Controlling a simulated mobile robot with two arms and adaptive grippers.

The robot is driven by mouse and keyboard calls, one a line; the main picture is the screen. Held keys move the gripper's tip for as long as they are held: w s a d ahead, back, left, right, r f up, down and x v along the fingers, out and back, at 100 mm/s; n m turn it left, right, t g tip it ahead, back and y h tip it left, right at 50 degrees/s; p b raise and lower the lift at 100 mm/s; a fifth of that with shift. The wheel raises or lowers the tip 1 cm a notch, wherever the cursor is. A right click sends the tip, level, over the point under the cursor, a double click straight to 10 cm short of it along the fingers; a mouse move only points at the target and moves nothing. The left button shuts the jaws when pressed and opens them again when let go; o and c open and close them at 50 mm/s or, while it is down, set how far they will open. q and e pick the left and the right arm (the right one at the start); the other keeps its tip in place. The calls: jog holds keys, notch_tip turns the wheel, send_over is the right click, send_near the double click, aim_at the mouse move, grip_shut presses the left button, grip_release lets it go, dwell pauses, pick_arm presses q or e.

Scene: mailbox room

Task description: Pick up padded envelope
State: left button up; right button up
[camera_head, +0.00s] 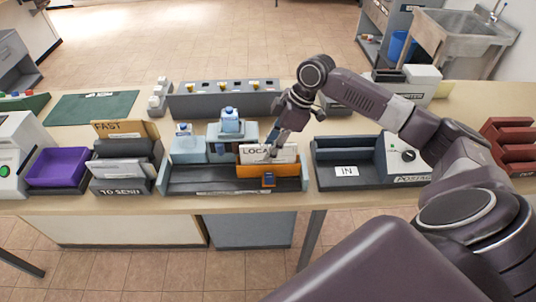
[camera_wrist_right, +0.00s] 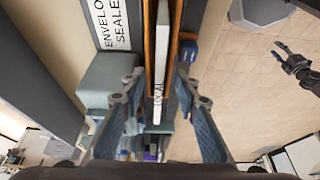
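A white upright piece lettered "LOCA" (camera_head: 268,153) stands in an orange-brown holder (camera_head: 262,171) on the sealer tray. It looks like the envelope, but I cannot be sure of its padding. My right gripper (camera_head: 273,147) is above it and overlaps its top in the head view. In the right wrist view the gripper (camera_wrist_right: 162,115) is open, with one finger on each side of the white piece (camera_wrist_right: 158,95) and gaps to both. My left gripper (camera_wrist_right: 293,62) shows small over the floor in the right wrist view, its fingers apart. It is outside the head view.
The "TO SEND" rack (camera_head: 125,168) and a purple bin (camera_head: 57,167) are left. A green mat (camera_head: 92,107) lies back left.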

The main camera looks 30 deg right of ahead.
jog(key=x, duration=0.2)
jog(key=shift+w+f, duration=0.15)
jog(key=shift+f, duration=0.15)
jog(key=c, duration=0.7)
pick_arm(q)
jog(key=shift+w+r, duration=0.45)
jog(key=shift+w, duration=0.4)
pick_arm(e)
grip_shut()
jog(key=shift+r, duration=0.2)
